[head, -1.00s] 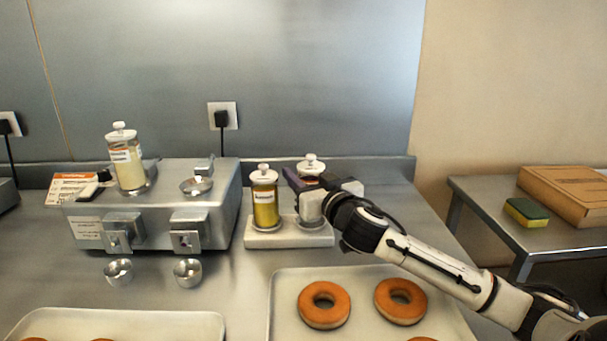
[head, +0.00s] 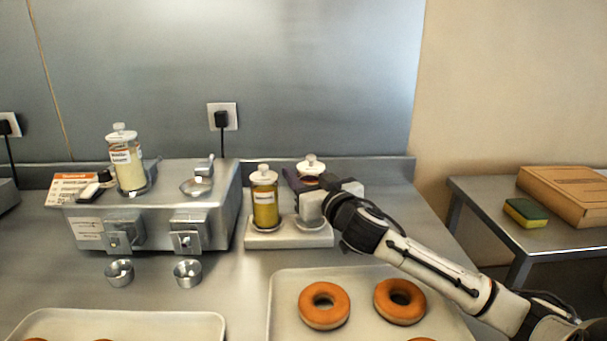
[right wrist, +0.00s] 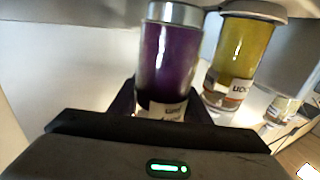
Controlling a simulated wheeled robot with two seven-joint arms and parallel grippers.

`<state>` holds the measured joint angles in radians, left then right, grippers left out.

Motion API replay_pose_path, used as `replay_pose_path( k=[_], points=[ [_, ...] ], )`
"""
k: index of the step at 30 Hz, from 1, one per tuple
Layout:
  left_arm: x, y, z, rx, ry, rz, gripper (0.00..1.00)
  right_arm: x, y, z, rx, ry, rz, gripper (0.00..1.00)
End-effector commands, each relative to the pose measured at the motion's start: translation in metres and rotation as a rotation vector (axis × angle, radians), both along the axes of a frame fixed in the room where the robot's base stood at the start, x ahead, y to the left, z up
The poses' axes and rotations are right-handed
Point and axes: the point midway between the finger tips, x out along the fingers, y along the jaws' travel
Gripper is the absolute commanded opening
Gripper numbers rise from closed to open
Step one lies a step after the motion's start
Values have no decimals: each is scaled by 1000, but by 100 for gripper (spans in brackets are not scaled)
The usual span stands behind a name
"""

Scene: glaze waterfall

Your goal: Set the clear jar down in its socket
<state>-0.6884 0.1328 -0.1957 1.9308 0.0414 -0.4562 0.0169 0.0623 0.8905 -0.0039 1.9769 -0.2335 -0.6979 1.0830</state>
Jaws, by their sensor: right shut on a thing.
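My right gripper (head: 312,198) is shut on a white-lidded jar (head: 311,165) at the right end of a white holder (head: 290,239). In the right wrist view the jar (right wrist: 166,58) shows purple contents between the gripper's fingers (right wrist: 163,100), with a metal ring at its base end. My gripper hides most of this jar in the head view, and I cannot tell whether it is fully seated. A clear jar with pale contents (head: 127,172) stands upright on the left of the steel machine (head: 165,215). My left gripper is not in view.
A yellow jar (head: 265,205) stands upright close to the left of the held jar. An empty metal cup (head: 196,187) sits on the machine's right side. Donuts (head: 325,305) lie on a tray (head: 365,278) in front. The right side table holds a sponge (head: 526,212).

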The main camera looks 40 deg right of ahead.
Motion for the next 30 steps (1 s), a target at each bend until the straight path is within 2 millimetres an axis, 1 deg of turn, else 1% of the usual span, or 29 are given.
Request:
replay_pose_path(
  k=[17, 30],
  points=[
    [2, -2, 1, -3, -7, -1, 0, 0, 1, -5, 4, -2, 1, 8],
    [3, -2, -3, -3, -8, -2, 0, 0, 1, -11, 5, -2, 1, 8]
  ],
)
